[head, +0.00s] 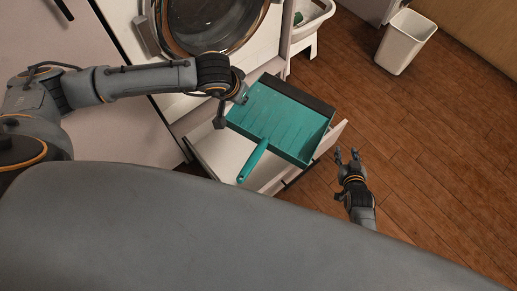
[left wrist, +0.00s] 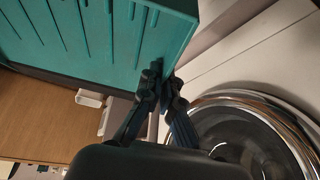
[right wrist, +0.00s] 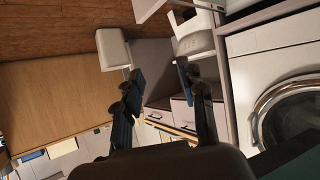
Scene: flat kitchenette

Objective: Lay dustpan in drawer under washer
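The teal dustpan (head: 283,119) has a dark lip and a handle that points toward me. It is over the open white drawer (head: 218,153) under the washer (head: 257,42) and hides much of it. I cannot tell whether it touches the drawer. My left gripper (head: 241,96) is shut on the dustpan's side wall, on the washer side. In the left wrist view the fingers (left wrist: 160,76) meet at the wall of the dustpan (left wrist: 100,35). My right gripper (head: 347,156) is open and empty, just outside the drawer's front panel (head: 329,139). Its spread fingers show in the right wrist view (right wrist: 160,85).
A white bin (head: 405,42) stands on the wooden floor at the upper right. A white basket (head: 311,20) with something green in it stands beside the washer. The washer's round door (head: 210,22) is above the drawer.

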